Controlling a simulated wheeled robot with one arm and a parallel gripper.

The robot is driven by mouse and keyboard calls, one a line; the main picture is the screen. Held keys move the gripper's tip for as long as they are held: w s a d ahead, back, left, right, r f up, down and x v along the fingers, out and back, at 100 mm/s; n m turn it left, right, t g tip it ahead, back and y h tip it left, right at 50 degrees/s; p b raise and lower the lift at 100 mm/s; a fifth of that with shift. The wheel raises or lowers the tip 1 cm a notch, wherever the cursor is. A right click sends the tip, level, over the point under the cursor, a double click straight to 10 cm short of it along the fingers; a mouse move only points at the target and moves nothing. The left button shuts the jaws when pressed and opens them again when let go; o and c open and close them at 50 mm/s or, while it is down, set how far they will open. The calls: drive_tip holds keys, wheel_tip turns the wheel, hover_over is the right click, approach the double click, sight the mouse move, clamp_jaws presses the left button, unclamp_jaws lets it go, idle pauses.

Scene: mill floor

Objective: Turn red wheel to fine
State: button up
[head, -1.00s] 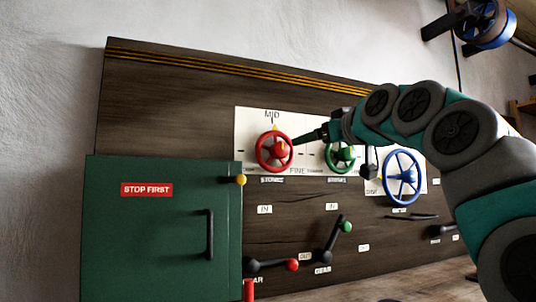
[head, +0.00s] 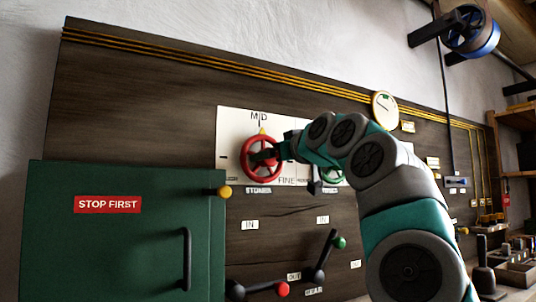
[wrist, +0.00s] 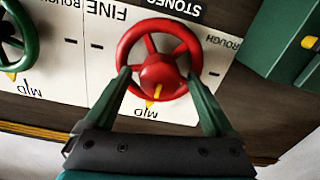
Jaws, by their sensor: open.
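The red wheel (head: 247,170) is on a white plate (head: 232,125) on the dark board, with MID above, FINE at lower right and a partly hidden label at lower left. A yellow pointer (head: 262,131) at the wheel's top is by MID. In the wrist view the red wheel (wrist: 184,28) has a yellow mark on its hub toward MID; ROUGH is at right, FINE at left. My gripper (wrist: 158,76) is open, its fingers on either side of the hub and overlapping the rim in view. Contact cannot be told. In the head view my gripper (head: 268,157) covers part of the wheel.
A green wheel (wrist: 14,62) is beside it, mostly behind my arm in the head view. A green cabinet (head: 110,250) marked STOP FIRST stands at lower left, with a yellow knob (head: 224,192). Levers with red (head: 283,289) and green (head: 340,242) knobs stick out below.

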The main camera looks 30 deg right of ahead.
drive_tip(key=shift+w, duration=1.05)
drive_tip(key=shift+c, duration=0.2)
drive_tip(key=c, duration=1.3)
